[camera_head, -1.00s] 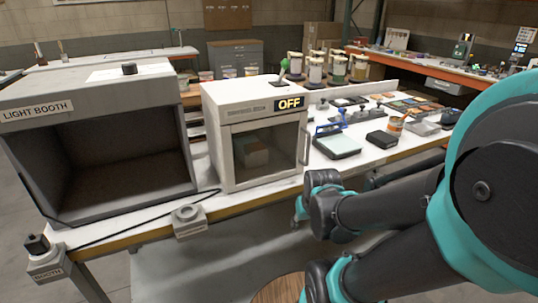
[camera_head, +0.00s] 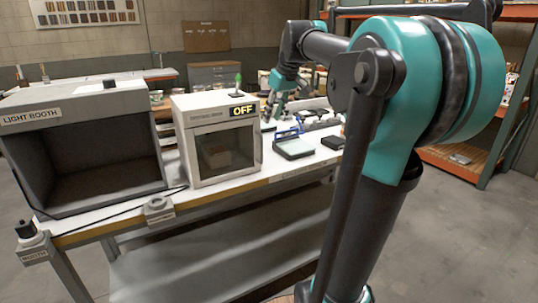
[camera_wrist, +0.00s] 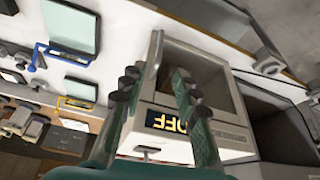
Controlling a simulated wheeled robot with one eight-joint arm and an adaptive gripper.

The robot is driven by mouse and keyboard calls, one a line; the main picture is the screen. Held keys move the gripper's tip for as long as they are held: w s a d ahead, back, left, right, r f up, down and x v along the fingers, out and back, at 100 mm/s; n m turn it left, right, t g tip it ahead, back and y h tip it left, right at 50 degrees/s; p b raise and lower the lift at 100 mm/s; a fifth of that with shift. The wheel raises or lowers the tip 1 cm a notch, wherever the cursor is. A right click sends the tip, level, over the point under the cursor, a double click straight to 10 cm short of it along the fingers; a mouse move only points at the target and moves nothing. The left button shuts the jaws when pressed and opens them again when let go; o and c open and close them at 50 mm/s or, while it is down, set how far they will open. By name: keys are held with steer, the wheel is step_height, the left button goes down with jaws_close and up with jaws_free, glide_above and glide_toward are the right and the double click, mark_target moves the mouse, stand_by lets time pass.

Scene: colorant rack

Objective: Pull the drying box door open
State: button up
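The drying box (camera_head: 187,150) is a white cabinet on the bench with a lit OFF sign (camera_head: 243,110). Its windowed door (camera_head: 217,178) looks closed in the head view, and a pale block shows behind the glass. In the wrist view the drying box (camera_wrist: 237,132) appears upside down, and its grey door handle (camera_wrist: 154,52) shows between the finger tips in the picture. My gripper (camera_wrist: 154,76) is open with nothing between its fingers that I can see gripped. In the head view my gripper (camera_head: 271,112) is beside the box's right side; its distance from the handle is unclear.
The light booth (camera_head: 90,92) stands left of the drying box. A cable and a small labelled box (camera_head: 158,209) lie at the bench's front edge. The floor in front is clear.

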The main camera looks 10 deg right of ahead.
glide_toward(262, 160)
steer(key=w+f, duration=0.1)
steer(key=w+a+f, duration=0.1)
steer(key=f, duration=0.1)
steer(key=w+f, duration=0.1)
steer(key=shift+w+a+f, duration=0.35)
steer(key=shift+w+a, duration=0.05)
steer(key=shift+c, duration=0.5)
jaws_close()
